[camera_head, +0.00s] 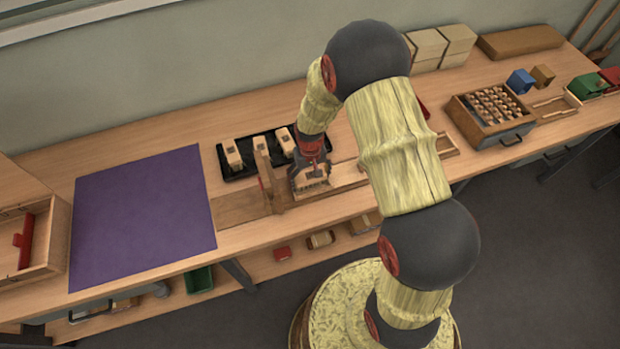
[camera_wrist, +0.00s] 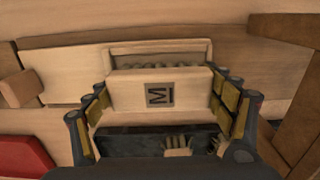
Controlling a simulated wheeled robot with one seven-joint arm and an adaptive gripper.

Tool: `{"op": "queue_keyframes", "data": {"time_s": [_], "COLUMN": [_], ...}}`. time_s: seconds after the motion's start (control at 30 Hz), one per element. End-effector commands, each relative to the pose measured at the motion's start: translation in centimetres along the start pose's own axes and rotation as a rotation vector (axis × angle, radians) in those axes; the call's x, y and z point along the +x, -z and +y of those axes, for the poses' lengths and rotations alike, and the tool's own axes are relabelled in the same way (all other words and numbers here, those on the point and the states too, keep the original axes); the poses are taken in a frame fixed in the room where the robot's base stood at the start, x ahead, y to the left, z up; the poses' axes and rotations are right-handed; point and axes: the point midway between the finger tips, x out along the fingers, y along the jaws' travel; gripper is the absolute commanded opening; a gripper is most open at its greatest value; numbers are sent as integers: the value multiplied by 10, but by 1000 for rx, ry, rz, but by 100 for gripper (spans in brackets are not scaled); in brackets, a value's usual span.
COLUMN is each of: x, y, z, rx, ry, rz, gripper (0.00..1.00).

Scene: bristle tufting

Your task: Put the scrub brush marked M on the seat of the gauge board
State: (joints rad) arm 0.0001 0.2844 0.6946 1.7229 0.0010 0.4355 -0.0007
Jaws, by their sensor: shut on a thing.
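My gripper (camera_head: 312,178) is shut on the scrub brush marked M (camera_wrist: 130,90), a pale wooden block. The dark M label shows sideways in the wrist view, with a finger on each side of the block. A pale rimmed frame with grey-brown tufts (camera_wrist: 160,66) shows just beyond the block; I cannot tell which part belongs to the brush. The gauge board (camera_head: 238,207) appears to be the long wooden board under and left of my gripper, with an upright wooden piece (camera_head: 264,178). My gripper hides its near part, and contact with the board is unclear.
A black tray (camera_head: 222,153) with several pale blocks stands behind the board. A purple mat (camera_head: 140,215) lies at left, clear. A wooden box (camera_head: 485,125) with rows of pieces stands at right. A red object (camera_wrist: 22,155) lies at lower left in the wrist view.

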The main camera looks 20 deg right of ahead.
Motion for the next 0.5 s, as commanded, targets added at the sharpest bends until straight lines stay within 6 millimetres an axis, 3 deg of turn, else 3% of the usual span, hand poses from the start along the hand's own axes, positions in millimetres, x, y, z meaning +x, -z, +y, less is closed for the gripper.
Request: {"op": "queue_keyframes", "data": {"time_s": [0.13, 0.17, 0.5], "x": [4, 3, 3], "y": [0, 0, 0], "z": [0, 0, 0], "rx": [0, 0, 0], "ry": [0, 0, 0], "rz": [0, -1, -1], "gripper": [45, 83, 100]}}
